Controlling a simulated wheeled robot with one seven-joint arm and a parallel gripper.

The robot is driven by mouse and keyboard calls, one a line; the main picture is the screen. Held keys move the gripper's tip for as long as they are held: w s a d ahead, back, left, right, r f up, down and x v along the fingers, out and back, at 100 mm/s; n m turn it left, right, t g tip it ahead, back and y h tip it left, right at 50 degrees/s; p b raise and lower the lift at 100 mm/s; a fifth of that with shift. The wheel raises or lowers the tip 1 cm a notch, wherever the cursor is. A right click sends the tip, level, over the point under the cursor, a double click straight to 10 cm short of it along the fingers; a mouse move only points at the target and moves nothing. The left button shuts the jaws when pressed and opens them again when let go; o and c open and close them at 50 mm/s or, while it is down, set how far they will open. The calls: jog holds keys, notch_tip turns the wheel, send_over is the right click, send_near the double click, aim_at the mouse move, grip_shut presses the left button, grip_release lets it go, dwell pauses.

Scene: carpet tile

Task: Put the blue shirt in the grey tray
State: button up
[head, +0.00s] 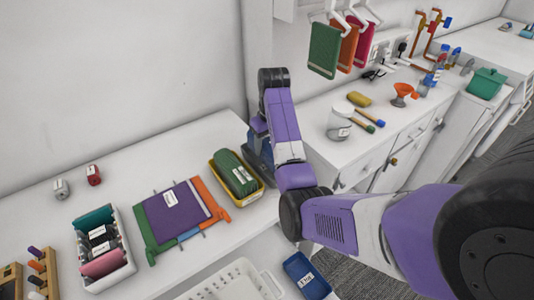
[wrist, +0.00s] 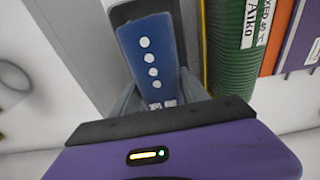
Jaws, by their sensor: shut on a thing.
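My gripper (head: 259,150) is shut on the blue shirt (wrist: 151,55), a folded blue piece with a row of white dots. In the wrist view the shirt stands between the two fingers (wrist: 160,98). In the head view the shirt (head: 262,143) is mostly hidden by my gripper and arm. The grey tray (head: 254,172) is under my gripper, right of the yellow tray; its rim shows behind the shirt in the wrist view (wrist: 122,12). The shirt is over or inside the tray; I cannot tell whether it touches the bottom.
A yellow tray (head: 213,168) with a green folded shirt (head: 236,173) stands close on the left. Further left are a purple folded piece (head: 172,212) on a coloured board and a white bin (head: 126,268).

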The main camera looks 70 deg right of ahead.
aim_at(267, 141)
jog(key=shift+f, duration=2)
jog(key=shift+f, duration=0.1)
jog(key=o, duration=1.2)
jog(key=shift+o, duration=0.2)
jog(key=r, duration=0.7)
jog(key=shift+s+a+r+p, duration=0.25)
jog(key=shift+r+p, duration=0.1)
jog(key=shift+p, duration=0.05)
jog(key=shift+d+r, duration=0.25)
jog(key=shift+r, duration=0.5)
jog(key=shift+s+a+r, duration=0.1)
jog(key=shift+a+r, duration=0.2)
jog(key=shift+s+a+r, duration=0.1)
jog(key=shift+s+r, duration=0.05)
jog(key=shift+r, duration=0.45)
jog(key=shift+s+r, duration=0.15)
jog(key=shift+r, duration=0.4)
